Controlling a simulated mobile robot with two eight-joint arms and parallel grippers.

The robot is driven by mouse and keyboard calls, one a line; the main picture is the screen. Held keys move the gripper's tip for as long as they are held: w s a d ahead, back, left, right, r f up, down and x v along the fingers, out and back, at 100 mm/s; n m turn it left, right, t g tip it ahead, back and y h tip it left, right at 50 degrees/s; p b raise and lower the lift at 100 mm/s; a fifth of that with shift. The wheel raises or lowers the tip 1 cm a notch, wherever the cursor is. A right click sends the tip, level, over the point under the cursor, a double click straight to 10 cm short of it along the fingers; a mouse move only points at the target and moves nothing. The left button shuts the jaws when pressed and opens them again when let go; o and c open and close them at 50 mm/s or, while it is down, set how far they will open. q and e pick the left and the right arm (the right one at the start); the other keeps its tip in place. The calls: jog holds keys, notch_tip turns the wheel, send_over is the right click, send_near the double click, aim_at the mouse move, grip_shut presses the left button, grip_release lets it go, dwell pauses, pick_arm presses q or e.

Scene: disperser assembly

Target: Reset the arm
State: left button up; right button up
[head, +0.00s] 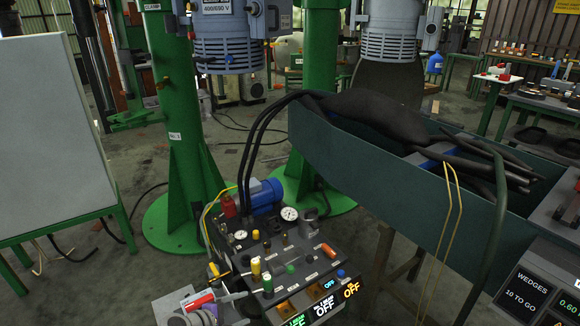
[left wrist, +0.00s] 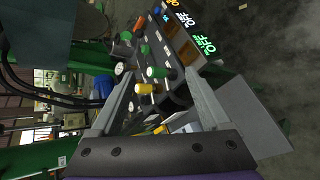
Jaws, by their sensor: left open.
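My left gripper (head: 237,284) is at the bottom of the head view, at the left edge of a dark control panel (head: 310,268). Its two grey fingers are spread with nothing held between them; they also show in the left wrist view (left wrist: 160,88). Past the fingertips are a yellow knob (left wrist: 146,88) and a green knob (left wrist: 158,72). In the head view the yellow-topped knob (head: 256,266) stands just right of the fingers, apart from them as far as I can tell. My right gripper is not in view.
The panel carries gauges (head: 289,214), a blue motor (head: 266,194), an orange knob (head: 328,250) and lit OFF displays (head: 326,304). A green trough (head: 400,200) with dark hoses stands at right. Green columns (head: 180,150) stand behind. A white board (head: 50,140) is at left.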

pick_arm(q)
jog(key=s+a+r+m+g+y, duration=0.15)
jog(key=s+m, duration=0.35)
jog(key=s, duration=0.5)
jog(key=s+a+r+m+g+y, duration=0.1)
jog(key=s+r+m+y, duration=0.15)
jog(key=s+m, duration=0.55)
jog(key=s+a+r+m+g+y, duration=0.1)
jog(key=s+m+g+y, duration=0.15)
jog(key=s, duration=1.05)
notch_tip(320, 180, up, 28)
jog(key=w+t+p, duration=0.1)
jog(key=p, duration=2.3)
jog(key=shift+a+f+m+t+y, duration=0.25)
jog(key=shift+m+t+y, duration=0.1)
jog(key=shift+y, duration=0.1)
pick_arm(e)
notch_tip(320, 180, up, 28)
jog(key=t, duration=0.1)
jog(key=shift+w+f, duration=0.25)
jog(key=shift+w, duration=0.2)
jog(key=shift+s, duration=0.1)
